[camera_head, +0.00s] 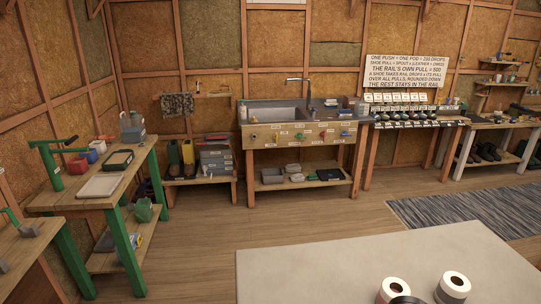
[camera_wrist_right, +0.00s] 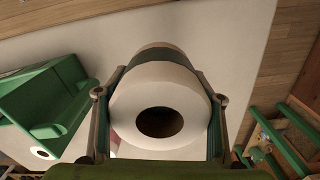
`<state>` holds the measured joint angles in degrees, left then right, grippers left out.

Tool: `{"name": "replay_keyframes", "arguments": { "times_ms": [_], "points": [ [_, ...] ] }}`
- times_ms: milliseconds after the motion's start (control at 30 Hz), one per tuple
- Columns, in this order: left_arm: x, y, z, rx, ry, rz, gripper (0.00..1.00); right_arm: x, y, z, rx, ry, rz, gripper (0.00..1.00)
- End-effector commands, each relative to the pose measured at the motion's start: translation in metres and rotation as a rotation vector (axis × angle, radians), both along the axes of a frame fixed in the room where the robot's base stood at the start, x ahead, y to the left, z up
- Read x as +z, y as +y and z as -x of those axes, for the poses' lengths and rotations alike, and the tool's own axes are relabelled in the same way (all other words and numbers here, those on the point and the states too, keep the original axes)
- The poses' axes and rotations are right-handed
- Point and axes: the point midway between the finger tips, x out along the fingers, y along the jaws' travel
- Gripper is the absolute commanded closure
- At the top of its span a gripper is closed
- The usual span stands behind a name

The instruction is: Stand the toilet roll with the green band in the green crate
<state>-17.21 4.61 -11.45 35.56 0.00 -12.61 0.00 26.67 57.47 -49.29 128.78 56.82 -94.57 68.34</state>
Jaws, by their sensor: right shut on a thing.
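In the right wrist view my right gripper (camera_wrist_right: 160,82) is shut on a white toilet roll (camera_wrist_right: 160,88), one finger on each side. The roll's open end with its dark core hole faces the camera. A dark greenish band shows around its far part. The green crate (camera_wrist_right: 45,92) is at the left of that view, beside and apart from the held roll. Its inside is only partly seen.
In the head view a pale tabletop (camera_head: 330,270) fills the lower right. A green-legged bench (camera_head: 60,200) is at the left. The wooden floor between is clear.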

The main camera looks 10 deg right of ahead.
Motion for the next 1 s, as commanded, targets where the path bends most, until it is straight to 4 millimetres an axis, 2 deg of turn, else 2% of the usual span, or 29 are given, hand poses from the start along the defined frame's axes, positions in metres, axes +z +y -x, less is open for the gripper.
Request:
{"name": "replay_keyframes", "arguments": {
  "times_ms": [167,300,500,600,767,967,1000],
  "points": [
    [-0.005,0.0,0.0,0.0,0.0,0.0,0.6,0.028,0.017,-0.018,0.028,-0.009,-0.021,0.6],
    [-0.01,0.0,0.0,0.0,0.0,0.0,0.6,0.061,0.032,-0.029,0.068,-0.009,-0.03,0.6],
    [-0.015,0.0,0.0,0.0,0.0,0.0,0.6,0.103,0.045,-0.036,0.131,-0.007,-0.018,0.6],
    [-0.016,0.0,0.0,0.0,0.0,0.0,0.6,0.118,0.047,-0.036,0.154,-0.006,-0.007,0.6],
    [-0.017,0.0,0.0,-0.001,0.0,0.0,0.6,0.131,0.049,-0.036,0.176,-0.003,0.004,0.6],
    [-0.017,0.0,0.0,-0.001,0.0,0.0,0.6,0.134,0.049,-0.035,0.18,-0.002,0.006,0.6],
    [-0.017,0.0,0.0,0.0,0.0,0.0,0.7,0.134,0.049,-0.035,0.18,-0.002,0.006,0.6]
  ]
}}
